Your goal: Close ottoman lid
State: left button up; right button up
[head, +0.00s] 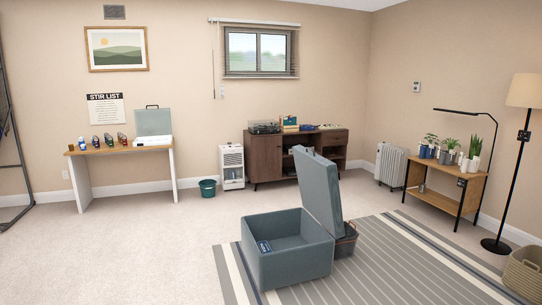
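The grey-blue ottoman (288,262) stands on the floor at the lower middle of the head view, partly on the striped rug. Its lid (319,190) is open and stands up steeply on the right side of the box, leaning a little. Inside the open box lies a small dark blue item with pale markings (264,246). The rest of the inside that shows looks empty. Neither of my grippers is in view.
A dark basket (346,243) stands close behind the lid on the striped rug (408,268). Bare carpet lies to the left. A plant table (437,201), a floor lamp (512,170) and a woven basket (524,272) stand at the right.

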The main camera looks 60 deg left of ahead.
aim_at(317, 176)
jog(key=u, duration=1.7)
jog(key=i+j+u, duration=0.2)
jog(key=i+j, duration=0.25)
jog(key=i+j+u, duration=0.15)
jog(key=i+j, duration=0.2)
jog(key=i, duration=0.15)
jog(key=i+j+u, duration=0.2)
jog(key=i, duration=0.25)
jog(key=i+z, duration=0.4)
jog(key=i+j+z, duration=0.4)
jog(key=i, duration=0.15)
jog(key=i+l+z, duration=0.25)
jog(key=i+z, duration=0.25)
jog(key=i+l+z, duration=0.1)
jog(key=i+z, duration=0.25)
jog(key=z, duration=0.15)
jog(key=i+j+z, duration=0.1)
jog(key=i+z, duration=0.55)
jog(key=i, duration=1.3)
jog(key=i+u, duration=0.15)
jog(key=i, duration=0.35)
jog(key=i+l+u, duration=0.15)
jog(key=i, duration=0.35)
jog(key=i+u, duration=0.25)
jog(key=u, duration=0.15)
jog(key=i+u, duration=0.2)
jog(key=u, duration=0.2)
jog(key=i+l+u, duration=0.15)
jog(key=u, duration=0.25)
jog(key=i, duration=0.05)
